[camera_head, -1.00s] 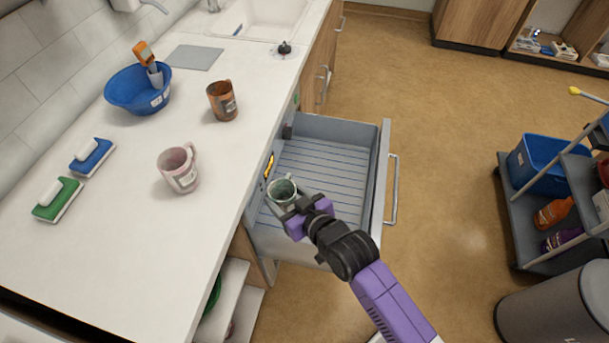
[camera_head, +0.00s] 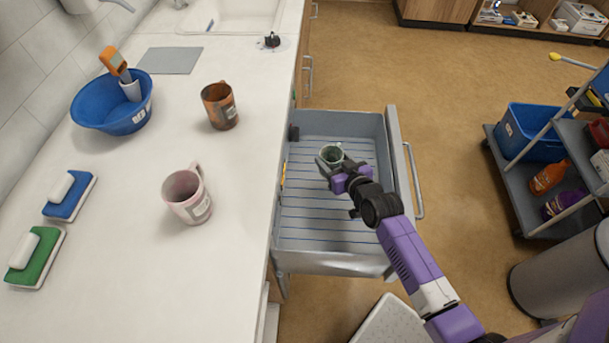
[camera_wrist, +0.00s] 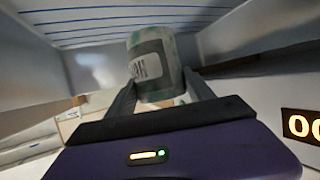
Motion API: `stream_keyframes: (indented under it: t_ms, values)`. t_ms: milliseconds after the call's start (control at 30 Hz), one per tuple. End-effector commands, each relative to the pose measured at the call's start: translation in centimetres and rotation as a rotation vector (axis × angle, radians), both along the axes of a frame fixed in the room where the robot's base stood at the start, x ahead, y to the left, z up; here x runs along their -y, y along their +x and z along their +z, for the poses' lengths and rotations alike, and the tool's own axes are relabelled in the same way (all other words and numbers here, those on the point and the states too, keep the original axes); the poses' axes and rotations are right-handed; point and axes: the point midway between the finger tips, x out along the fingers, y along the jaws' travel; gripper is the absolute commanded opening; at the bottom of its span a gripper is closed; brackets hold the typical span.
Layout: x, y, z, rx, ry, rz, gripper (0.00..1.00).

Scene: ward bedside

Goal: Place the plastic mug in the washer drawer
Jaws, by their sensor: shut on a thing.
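A small grey-green mug (camera_head: 332,153) is held by my gripper (camera_head: 333,167) over the open washer drawer (camera_head: 318,228). In the wrist view, the mug (camera_wrist: 152,62) sits between the two fingers of my gripper (camera_wrist: 160,78), and a label with dark letters faces the camera. The drawer is pulled out, with a grey floor crossed by blue lines and no other item seen in it. I cannot tell whether the mug touches the drawer floor. A pink mug (camera_head: 187,197) and a brown mug (camera_head: 219,106) stand on the counter.
The white counter (camera_head: 130,260) runs along the left, with a blue bowl (camera_head: 112,106), a blue sponge (camera_head: 70,196) and a green sponge (camera_head: 36,258). The drawer front with its handle (camera_head: 413,180) bounds the right. A cart (camera_head: 535,190) and a grey bin (camera_head: 565,265) stand further right.

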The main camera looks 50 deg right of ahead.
Motion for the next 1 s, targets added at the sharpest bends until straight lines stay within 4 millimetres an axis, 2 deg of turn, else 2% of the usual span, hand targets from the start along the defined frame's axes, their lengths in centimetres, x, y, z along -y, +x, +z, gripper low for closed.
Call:
stream_keyframes:
  t_ms: [33, 100, 400, 700, 1000]
  values:
    - [-0.1, 0.1, -1.2, 0.0, 0.002, 0.001, 0.21]
    - [-0.1, 0.1, -2.3, 0.001, 0.001, 0.001, 0.21]
    - [-0.1, 0.1, -6.2, 0.0, 0.002, 0.001, 0.21]
    - [-1.7, 2.4, -5.5, 0.001, 0.001, -0.003, 0.21]
    - [-2.8, 3.5, -5.8, 0.001, 0.002, -0.002, 0.21]
